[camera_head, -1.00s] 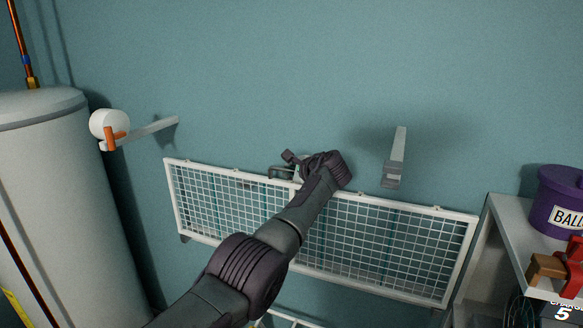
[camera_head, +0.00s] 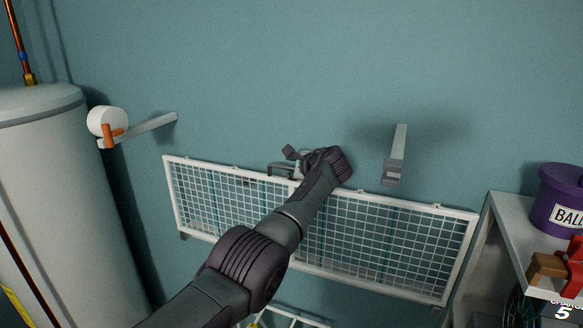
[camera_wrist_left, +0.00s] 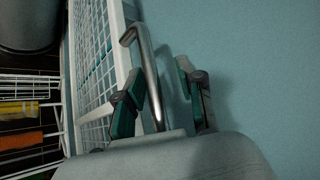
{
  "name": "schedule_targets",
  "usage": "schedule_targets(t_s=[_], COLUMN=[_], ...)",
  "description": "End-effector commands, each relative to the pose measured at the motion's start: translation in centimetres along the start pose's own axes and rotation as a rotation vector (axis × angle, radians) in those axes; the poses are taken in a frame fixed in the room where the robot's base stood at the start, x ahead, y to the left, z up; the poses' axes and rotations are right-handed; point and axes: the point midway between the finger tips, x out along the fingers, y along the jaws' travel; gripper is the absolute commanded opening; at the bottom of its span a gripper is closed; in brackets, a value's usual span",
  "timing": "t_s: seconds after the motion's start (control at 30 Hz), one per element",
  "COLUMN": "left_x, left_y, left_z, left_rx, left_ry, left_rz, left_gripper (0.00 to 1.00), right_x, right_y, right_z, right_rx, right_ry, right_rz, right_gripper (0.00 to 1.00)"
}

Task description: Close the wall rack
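The wall rack (camera_head: 380,240) is a white-framed wire mesh panel. It stands steeply against the teal wall, slightly tilted in the picture. A grey metal handle (camera_head: 281,167) is at its top edge near the middle. My left arm crosses in front of the rack, and my left gripper (camera_head: 293,160) is at the handle, partly hidden by my wrist. In the left wrist view the fingers of the left gripper (camera_wrist_left: 160,95) are apart, with the bent handle (camera_wrist_left: 146,72) between them and the rack mesh (camera_wrist_left: 95,50) to the left. My right gripper is out of view.
Two grey wall brackets stick out above the rack, one at left (camera_head: 150,127) and one at right (camera_head: 396,155). A white tank (camera_head: 50,180) stands at the left. A shelf (camera_head: 515,225) with a purple tub (camera_head: 565,195) is at the right.

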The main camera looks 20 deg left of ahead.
Motion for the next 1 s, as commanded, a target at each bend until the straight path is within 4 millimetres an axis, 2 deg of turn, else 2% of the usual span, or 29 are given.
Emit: schedule_targets(t_s=[0.27,0.47,0.8,1.0], left_x=[-0.6,-2.5,-6.9,-7.5], left_y=[0.1,0.2,0.0,0.0], left_z=[-0.1,-0.2,-0.2,-0.1], left_rx=[0.0,-0.001,0.001,0.001], left_ry=[0.0,0.003,0.002,0.001], left_rz=[0.001,0.001,-0.002,0.0], left_gripper=[0.39,0.39,0.39,0.39], right_x=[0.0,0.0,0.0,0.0], right_y=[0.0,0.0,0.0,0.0], right_z=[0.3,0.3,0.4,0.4], right_rx=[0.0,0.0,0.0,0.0], right_ry=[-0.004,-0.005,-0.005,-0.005], right_rz=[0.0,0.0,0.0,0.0], right_gripper=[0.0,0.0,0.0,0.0])
